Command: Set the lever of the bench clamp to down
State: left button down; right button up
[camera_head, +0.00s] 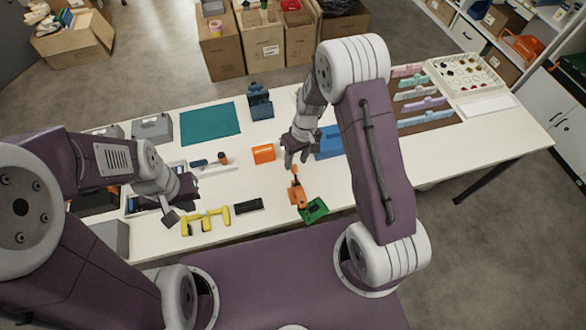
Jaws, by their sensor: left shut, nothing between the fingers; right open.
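What looks like the bench clamp is an orange and green device (300,203) near the table's front edge, with a green base (315,210). Its orange lever (296,186) has a small knob and points toward the back of the picture. It seems raised, but its exact angle is hard to tell from above. My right gripper (295,161) is open, just beyond the knob and close to it; I cannot tell whether they touch. My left gripper (170,216) is shut and empty at the left, beside the yellow tool.
A yellow tool (206,220) and a black block (248,205) lie left of the clamp. A teal mat (210,124) and a blue device (260,101) are farther back. The table's front right is clear.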

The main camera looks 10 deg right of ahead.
aim_at(293, 172)
jog(key=f, duration=0.5)
jog(key=a+f+p, duration=0.1)
jog(key=f, duration=0.1)
jog(key=shift+s+f, duration=0.15)
jog(key=shift+f, duration=0.1)
grip_shut()
dwell(1.0)
